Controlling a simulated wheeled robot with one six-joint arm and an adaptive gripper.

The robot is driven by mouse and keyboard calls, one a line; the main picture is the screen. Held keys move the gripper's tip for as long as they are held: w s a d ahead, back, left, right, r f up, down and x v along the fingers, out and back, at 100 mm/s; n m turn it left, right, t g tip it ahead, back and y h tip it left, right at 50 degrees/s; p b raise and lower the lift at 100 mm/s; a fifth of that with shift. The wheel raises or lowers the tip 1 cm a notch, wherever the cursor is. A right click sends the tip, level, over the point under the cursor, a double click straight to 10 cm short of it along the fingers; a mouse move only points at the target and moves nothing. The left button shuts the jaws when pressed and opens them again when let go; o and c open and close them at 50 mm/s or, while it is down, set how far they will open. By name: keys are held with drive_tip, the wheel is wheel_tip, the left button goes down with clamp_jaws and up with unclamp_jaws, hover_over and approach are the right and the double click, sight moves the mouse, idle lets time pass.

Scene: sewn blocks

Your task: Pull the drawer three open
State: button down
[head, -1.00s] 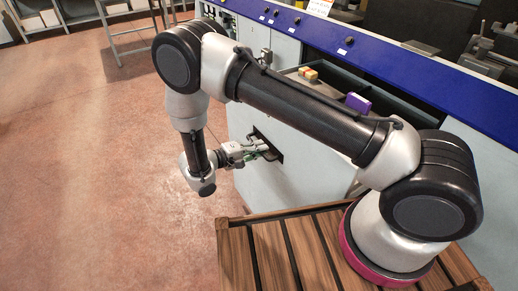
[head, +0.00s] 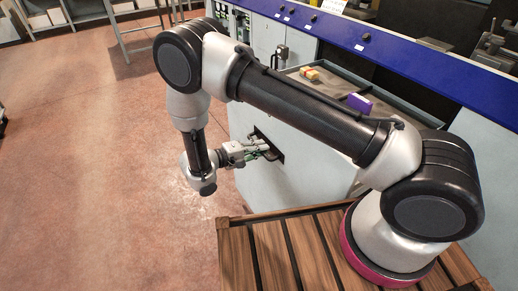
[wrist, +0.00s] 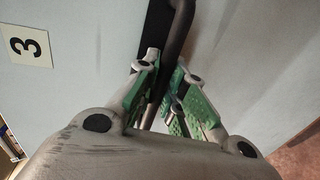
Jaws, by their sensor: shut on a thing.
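Drawer three (head: 310,178) is a pale grey drawer standing out from the cabinet in the head view, with its inside showing from above. Its front carries a "3" label (wrist: 25,46) in the wrist view. A dark bar handle (wrist: 182,28) sits over a black recess in that front. My gripper (head: 268,149) is at the recess in the head view. In the wrist view its green-padded fingers (wrist: 168,82) are closed around the handle. The exact contact is partly hidden by the fingers.
Orange and yellow blocks (head: 310,73) and a purple block (head: 359,103) lie in the drawer. The cabinet has a blue top edge (head: 400,52). My slatted wooden base is at the bottom. Open reddish floor (head: 100,170) lies to the left.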

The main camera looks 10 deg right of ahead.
drive_tip(key=c, duration=1.5)
unclamp_jaws()
drive_tip(key=v, duration=1.2)
drive_tip(key=shift+f, duration=0.1)
